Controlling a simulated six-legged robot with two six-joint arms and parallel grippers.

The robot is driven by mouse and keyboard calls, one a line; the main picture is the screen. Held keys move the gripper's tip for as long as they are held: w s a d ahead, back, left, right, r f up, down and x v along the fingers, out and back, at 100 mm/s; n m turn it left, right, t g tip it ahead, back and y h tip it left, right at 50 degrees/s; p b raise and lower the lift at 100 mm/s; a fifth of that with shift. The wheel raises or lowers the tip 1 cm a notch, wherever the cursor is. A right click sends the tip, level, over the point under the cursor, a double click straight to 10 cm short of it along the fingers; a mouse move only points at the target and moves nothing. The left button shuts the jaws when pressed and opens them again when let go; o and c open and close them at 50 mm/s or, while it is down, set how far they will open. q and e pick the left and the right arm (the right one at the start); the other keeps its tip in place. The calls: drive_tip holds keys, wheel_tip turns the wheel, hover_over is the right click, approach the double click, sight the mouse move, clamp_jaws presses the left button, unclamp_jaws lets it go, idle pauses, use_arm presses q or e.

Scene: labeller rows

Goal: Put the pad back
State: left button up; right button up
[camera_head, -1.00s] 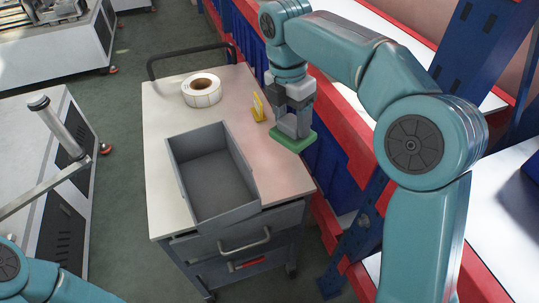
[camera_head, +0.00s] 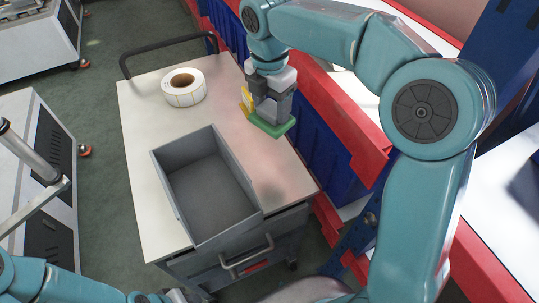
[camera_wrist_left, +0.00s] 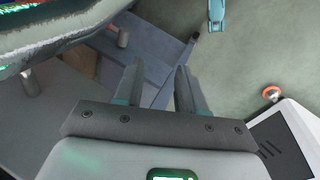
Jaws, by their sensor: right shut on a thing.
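The green pad (camera_head: 270,125) is a flat piece in my right gripper (camera_head: 271,112), whose jaws are shut on it. It is over the right part of the pale cart top (camera_head: 145,190), apparently a little above it. The grey open tray (camera_head: 210,190) stands empty on the cart, to the left of and nearer than the pad. My left gripper (camera_wrist_left: 158,88) shows in the left wrist view with its two fingers apart and nothing between them. In the head view only my left arm shows, at the bottom left.
A roll of labels (camera_head: 184,87) lies at the cart's back. A small yellow stand (camera_head: 246,100) is partly hidden behind my right gripper. The rack with blue bins (camera_head: 322,140) and red edges is close on the right. Cart top around the tray's right side is clear.

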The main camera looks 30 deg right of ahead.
sight(269, 123)
drive_tip(key=f, duration=0.6)
drive_tip(key=shift+w+f, duration=0.1)
drive_tip(key=shift+w, duration=0.15)
drive_tip(key=f, duration=1.1)
drive_tip(key=shift+s, duration=0.25)
use_arm(q)
drive_tip(key=shift+f, duration=0.45)
use_arm(e)
drive_tip(key=shift+w+f, duration=0.15)
drive_tip(key=o, duration=1)
drive_tip(key=r, duration=1.2)
drive_tip(key=shift+a, duration=0.3)
use_arm(q)
drive_tip(key=shift+r, duration=0.15)
